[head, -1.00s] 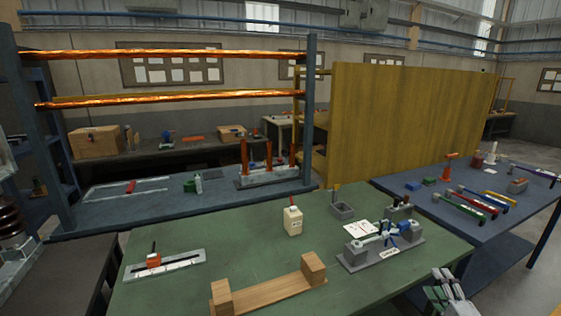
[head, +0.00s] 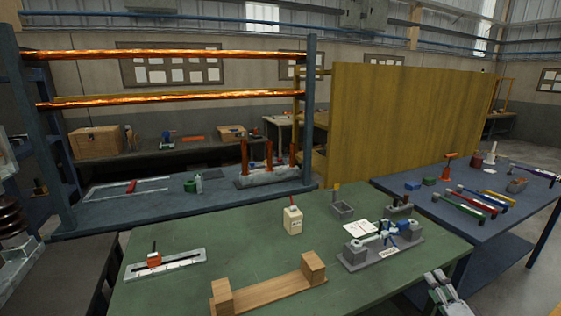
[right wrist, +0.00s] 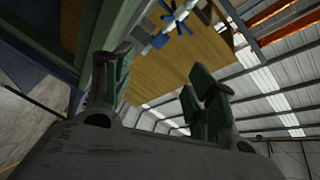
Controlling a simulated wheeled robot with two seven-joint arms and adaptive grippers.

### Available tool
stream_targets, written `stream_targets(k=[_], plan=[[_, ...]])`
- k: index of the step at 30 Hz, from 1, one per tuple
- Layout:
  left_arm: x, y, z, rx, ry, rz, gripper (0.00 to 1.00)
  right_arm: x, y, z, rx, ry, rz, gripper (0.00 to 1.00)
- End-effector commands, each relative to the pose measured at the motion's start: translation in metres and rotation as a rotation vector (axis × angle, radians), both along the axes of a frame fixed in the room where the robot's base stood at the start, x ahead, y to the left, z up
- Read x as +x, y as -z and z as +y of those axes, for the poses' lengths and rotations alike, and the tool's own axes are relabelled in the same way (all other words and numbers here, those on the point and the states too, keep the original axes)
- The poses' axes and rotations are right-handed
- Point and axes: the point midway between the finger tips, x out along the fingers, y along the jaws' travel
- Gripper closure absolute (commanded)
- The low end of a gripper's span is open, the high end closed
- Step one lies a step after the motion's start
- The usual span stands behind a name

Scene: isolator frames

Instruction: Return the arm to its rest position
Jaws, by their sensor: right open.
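My right gripper (head: 437,281) shows at the bottom right of the head view, beside the right front edge of the green table (head: 190,224). In the right wrist view its two fingers (right wrist: 155,95) stand apart with nothing between them. A grey fixture with a blue star-shaped handle (head: 385,249) stands on the green table, to the left of the gripper and apart from it. The blue handle (right wrist: 176,20) also shows past the fingers at the top of the right wrist view. My left gripper is not in view.
A blue table (head: 425,201) with several coloured tools stands at the right.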

Motion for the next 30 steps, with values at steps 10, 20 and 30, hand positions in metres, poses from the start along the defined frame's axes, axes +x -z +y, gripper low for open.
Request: stream_targets(k=[10,20,30], plan=[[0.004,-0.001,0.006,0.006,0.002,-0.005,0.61,-0.019,0.123,-0.041,-0.482,0.011,0.273,0.43],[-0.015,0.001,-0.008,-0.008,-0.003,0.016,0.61,-0.071,0.266,-0.057,-0.778,-0.090,0.565,0.43],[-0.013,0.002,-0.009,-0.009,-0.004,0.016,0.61,-0.155,0.399,-0.050,-0.975,-0.268,0.830,0.43]])
